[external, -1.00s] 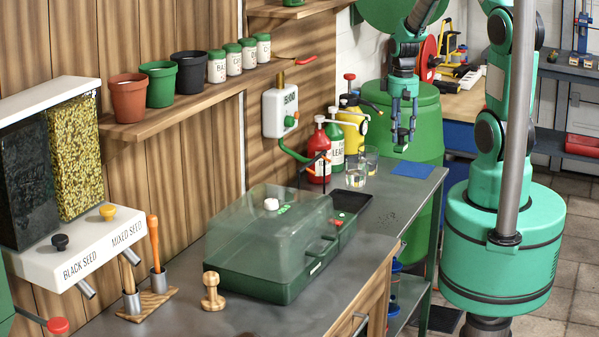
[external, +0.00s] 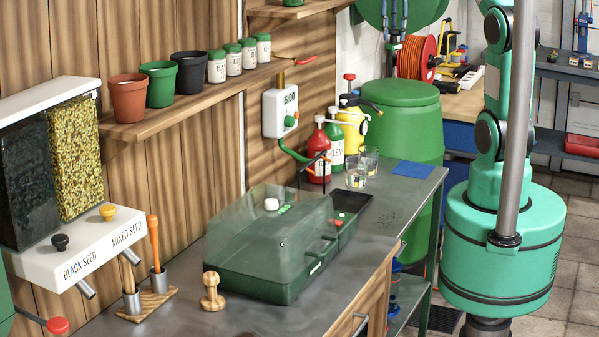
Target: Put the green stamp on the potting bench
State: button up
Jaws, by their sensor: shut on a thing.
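The potting bench (external: 408,204) is a long grey-topped bench running from the front left to the middle right. My gripper (external: 395,35) is at the top of the view, well above and beyond the bench's far end, beside the orange cable reel. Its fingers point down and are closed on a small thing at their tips. That thing is too small and dark to make out clearly; a green stamp cannot be told apart for certain. No green stamp shows on the bench top.
A green propagator box with a clear lid (external: 270,235) fills the bench's middle. A wooden stamp (external: 213,292) stands in front of it. Bottles, glasses (external: 357,175) and a blue sheet (external: 412,169) occupy the far end.

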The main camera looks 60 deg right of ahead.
jog(key=shift+r, duration=0.3)
dwell(0.4)
jog(key=s+a+f+n, duration=0.1)
jog(key=s+a+f, duration=0.1)
jog(key=a+f, duration=0.75)
jog(key=s+a+f+n, duration=0.1)
jog(key=s+a+f, duration=0.2)
jog(key=a+f, duration=0.7)
jog(key=s+a+f+n+b, duration=0.1)
jog(key=s+a+f, duration=1.4)
jog(key=f, duration=0.3)
jog(key=shift+f, duration=0.4)
jog(key=w+d+b, duration=0.1)
jog(key=w+d, duration=0.2)
jog(key=w, duration=0.3)
jog(key=w+d+f+b, duration=0.1)
jog(key=w+d, duration=0.3)
jog(key=w, duration=0.3)
jog(key=shift+d+f+b, duration=0.15)
jog(key=shift+d+b, duration=0.15)
